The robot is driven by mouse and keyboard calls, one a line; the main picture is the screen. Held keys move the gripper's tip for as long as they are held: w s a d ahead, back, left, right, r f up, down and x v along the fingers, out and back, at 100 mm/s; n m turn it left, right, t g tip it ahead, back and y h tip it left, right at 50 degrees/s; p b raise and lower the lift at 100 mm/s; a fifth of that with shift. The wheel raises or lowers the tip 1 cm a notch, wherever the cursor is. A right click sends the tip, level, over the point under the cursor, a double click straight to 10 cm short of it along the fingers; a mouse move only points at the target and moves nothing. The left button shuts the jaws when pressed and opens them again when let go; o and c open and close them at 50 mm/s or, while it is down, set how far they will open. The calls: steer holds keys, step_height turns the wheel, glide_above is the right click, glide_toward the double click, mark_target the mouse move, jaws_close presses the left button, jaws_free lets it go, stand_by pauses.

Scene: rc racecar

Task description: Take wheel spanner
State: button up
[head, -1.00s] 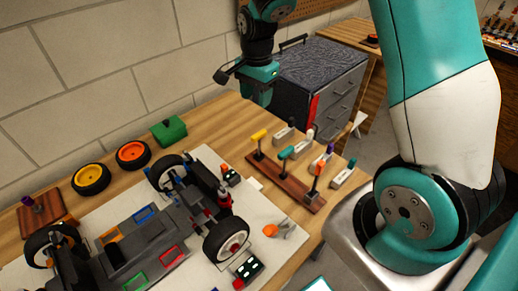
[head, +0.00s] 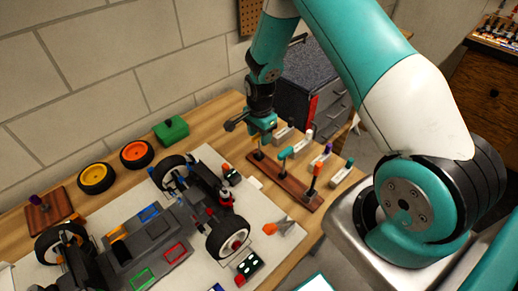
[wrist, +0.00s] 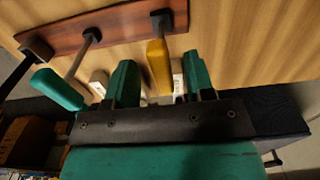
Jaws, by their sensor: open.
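A brown wooden rack (head: 285,180) holds a row of upright tools at the right of the bench. A teal-handled tool (head: 284,153) and an orange-handled tool (head: 317,170) show there. I cannot tell by looks which one is the wheel spanner. My gripper (head: 262,130) is over the rack's far left end and hides the yellow-handled tool in the head view. In the wrist view, my open gripper (wrist: 160,82) has the yellow handle (wrist: 157,62) between its two teal fingers, with gaps on both sides. The teal handle (wrist: 56,88) is left of the fingers.
Several pale holders with coloured handles (head: 322,155) stand just behind the rack. A car chassis (head: 150,235) lies on a white mat to the left. A green box (head: 170,130) and two wheels (head: 137,154) sit near the wall. A grey drawer cabinet (head: 310,75) stands beyond.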

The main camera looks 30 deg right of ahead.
mark_target(259, 155)
steer(key=shift+w+f+p, duration=0.1)
steer(key=shift+f+p, duration=0.35)
steer(key=shift+f, duration=1.45)
jaws_close()
steer(key=shift+r, duration=0.1)
